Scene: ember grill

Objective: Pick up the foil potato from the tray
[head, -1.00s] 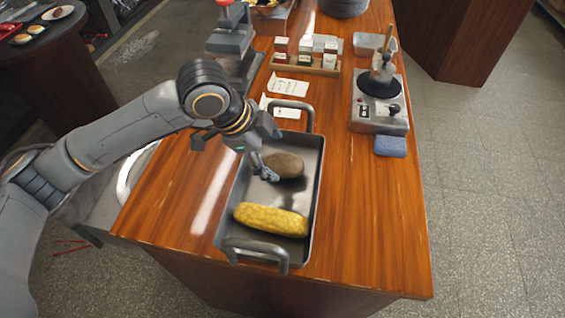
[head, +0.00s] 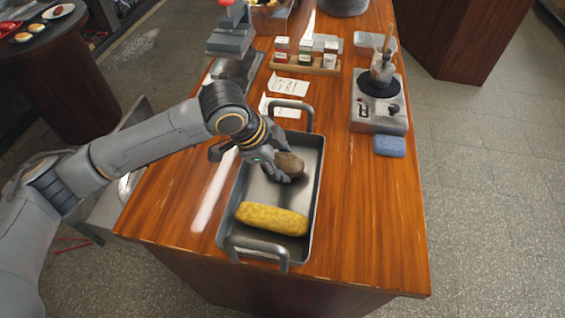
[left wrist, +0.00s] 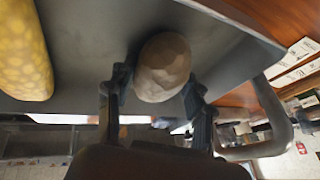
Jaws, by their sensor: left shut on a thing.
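The potato (head: 290,165) is a brown, rounded lump at the far half of the grey metal tray (head: 262,188); no shiny foil shows on it. My left gripper (head: 277,171) is shut on the potato, with its fingers on the potato's sides. In the left wrist view the potato (left wrist: 163,68) sits between the two dark fingers (left wrist: 155,85). I cannot tell whether it touches the tray floor. A yellow corn cob (head: 272,219) lies in the near half of the tray, apart from the gripper; it also shows in the left wrist view (left wrist: 22,50). My right gripper is not in view.
The tray has raised handles (head: 257,250) at both ends. Paper slips (head: 288,86) and a rack of small boxes (head: 305,62) stand beyond it. A small burner (head: 378,112) and a blue sponge (head: 389,146) are to the right. The counter's near right is clear.

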